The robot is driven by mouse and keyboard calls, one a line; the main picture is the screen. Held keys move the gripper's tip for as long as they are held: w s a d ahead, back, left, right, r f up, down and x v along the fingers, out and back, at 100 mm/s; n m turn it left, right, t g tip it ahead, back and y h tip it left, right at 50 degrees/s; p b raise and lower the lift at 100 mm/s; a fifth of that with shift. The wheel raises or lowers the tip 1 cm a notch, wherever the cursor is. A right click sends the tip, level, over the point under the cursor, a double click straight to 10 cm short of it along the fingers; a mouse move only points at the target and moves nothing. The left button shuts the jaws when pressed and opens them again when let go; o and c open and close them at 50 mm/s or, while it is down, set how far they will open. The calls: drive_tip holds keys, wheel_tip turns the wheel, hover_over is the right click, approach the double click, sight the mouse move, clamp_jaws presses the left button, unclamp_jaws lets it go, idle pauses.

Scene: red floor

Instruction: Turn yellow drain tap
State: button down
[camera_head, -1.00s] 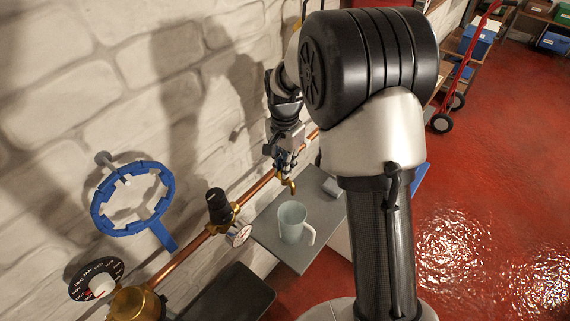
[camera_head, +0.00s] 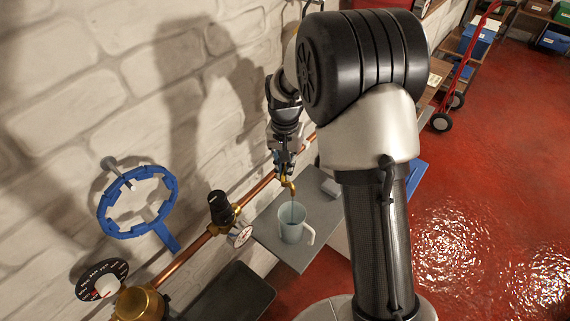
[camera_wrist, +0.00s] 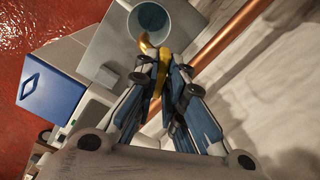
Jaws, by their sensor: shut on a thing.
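The yellow drain tap (camera_head: 289,184) sits on the copper pipe (camera_head: 262,186) along the wall, with its spout above a pale jug (camera_head: 291,226). A thin stream shows between the spout and the jug. My gripper (camera_head: 284,170) is at the tap from above. In the wrist view, my gripper (camera_wrist: 164,75) is shut on the tap's yellow handle (camera_wrist: 157,85), with the brass spout (camera_wrist: 146,44) just beyond the fingertips. The jug (camera_wrist: 150,19) stands upright beyond it. The fingers hide part of the tap.
The jug stands on a grey shelf (camera_head: 270,234). A black-capped brass valve (camera_head: 221,209), a gauge (camera_head: 242,236), a blue ring wrench (camera_head: 137,203) and a dial (camera_head: 102,281) are to the left. A blue bin (camera_wrist: 50,88) shows in the wrist view.

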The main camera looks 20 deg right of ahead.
drive_tip(key=shift+n+p, duration=0.3)
drive_tip(key=shift+n, duration=1)
drive_tip(key=c, duration=1.7)
unclamp_jaws()
drive_tip(key=shift+r, duration=6.05)
